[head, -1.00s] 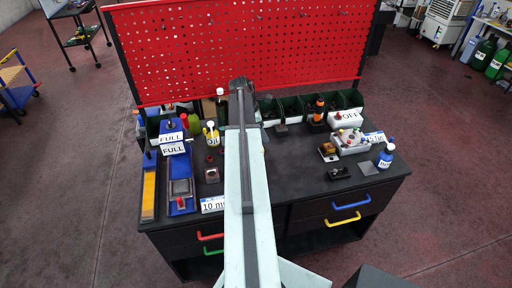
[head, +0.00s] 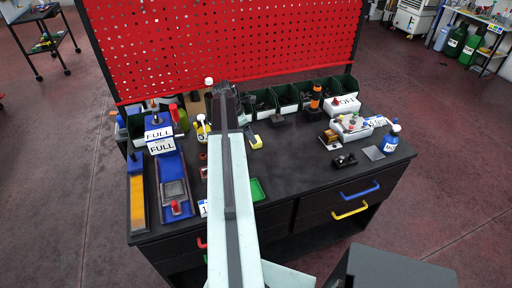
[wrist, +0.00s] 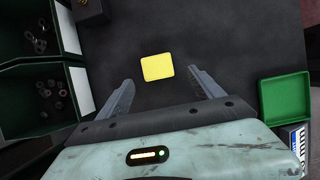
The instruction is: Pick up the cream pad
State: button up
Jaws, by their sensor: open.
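The cream pad (wrist: 157,67) looks pale yellow and lies flat on the dark tabletop in the wrist view. It also shows just right of my arm's far end in the head view (head: 256,142). My gripper (wrist: 161,76) is open and empty, with one finger on either side of the pad's near edge in the picture. Most of the pad shows beyond the fingertips. The fingers do not appear to touch it, and I cannot tell their height above it. In the head view my arm hides most of the gripper.
A green tray (wrist: 286,97) lies to the right in the wrist view. Dark green bins (wrist: 35,98) with small metal parts stand at the left. In the head view, the red pegboard (head: 220,45) rises behind the table. Blue trays (head: 174,185) and bottles flank my arm.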

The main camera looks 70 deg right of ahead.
jog(key=shift+s+d+f, duration=0.1)
jog(key=shift+s+f, duration=0.05)
jog(key=b+x, duration=0.4)
jog(key=x, duration=0.1)
jog(key=shift+d+f+b, duration=0.2)
jog(key=shift+d+b, duration=0.05)
jog(key=shift+b, duration=0.15)
jog(key=shift+r, duration=0.2)
jog(key=c, duration=1.6)
jog(key=shift+o, duration=0.2)
jog(key=shift+r+p, duration=0.5)
jog(key=shift+p, duration=0.2)
notch_tip(320, 180, up, 3)
jog(key=p, duration=0.3)
jog(key=shift+r, duration=0.1)
jog(key=s+a, duration=0.3)
jog(key=s, duration=0.1)
jog(key=s+a, duration=0.3)
jog(key=s, duration=0.1)
jog(key=s+a+p, duration=0.1)
jog(key=s+a, duration=0.2)
jog(key=s, duration=0.2)
jog(key=shift+s+a+r, duration=0.1)
jog(key=shift+s+r, duration=0.05)
jog(key=shift+r, duration=0.25)
